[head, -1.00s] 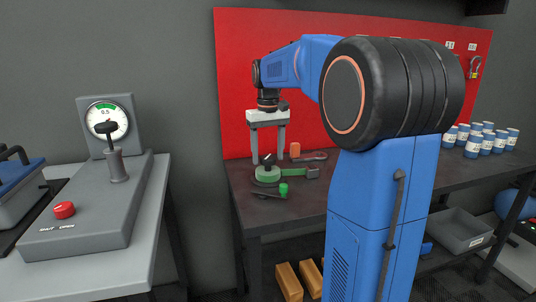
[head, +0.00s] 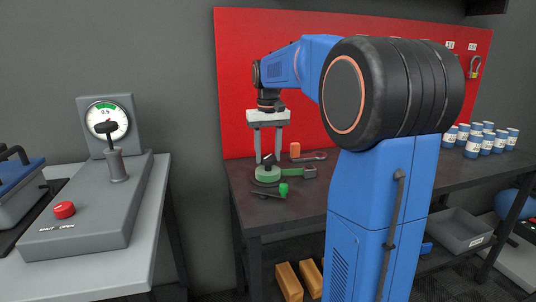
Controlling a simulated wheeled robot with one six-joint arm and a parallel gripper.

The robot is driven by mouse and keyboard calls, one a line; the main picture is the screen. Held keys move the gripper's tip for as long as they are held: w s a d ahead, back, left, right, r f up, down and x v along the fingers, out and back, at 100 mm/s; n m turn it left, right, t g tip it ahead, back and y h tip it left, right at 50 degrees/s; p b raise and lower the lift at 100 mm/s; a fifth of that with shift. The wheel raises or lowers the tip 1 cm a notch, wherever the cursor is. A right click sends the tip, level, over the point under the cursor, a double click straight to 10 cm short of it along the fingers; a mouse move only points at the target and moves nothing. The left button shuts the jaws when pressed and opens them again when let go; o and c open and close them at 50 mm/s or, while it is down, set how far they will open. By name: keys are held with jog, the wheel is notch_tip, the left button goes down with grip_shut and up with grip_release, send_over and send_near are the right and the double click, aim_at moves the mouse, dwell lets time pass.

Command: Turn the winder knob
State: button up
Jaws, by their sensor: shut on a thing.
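The winder (head: 267,173) is a green, round device with a strap-like green arm to its right, lying on the dark workbench. A small dark knob (head: 268,160) stands on top of it. My gripper (head: 268,159) points straight down over the winder, its two grey fingers on either side of the knob. The fingers are shut on the knob. The exact contact is too small to make out.
Several blue-and-white cans (head: 473,144) stand at the bench's right. A red panel (head: 240,60) rises behind.

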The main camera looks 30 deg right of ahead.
aim_at(268, 156)
jog(key=m, duration=0.4)
jog(key=shift+m, duration=1.8)
jog(key=o, duration=1.1)
jog(key=shift+c, duration=0.2)
notch_tip(268, 156, up, 17)
jog(key=shift+r, duration=0.2)
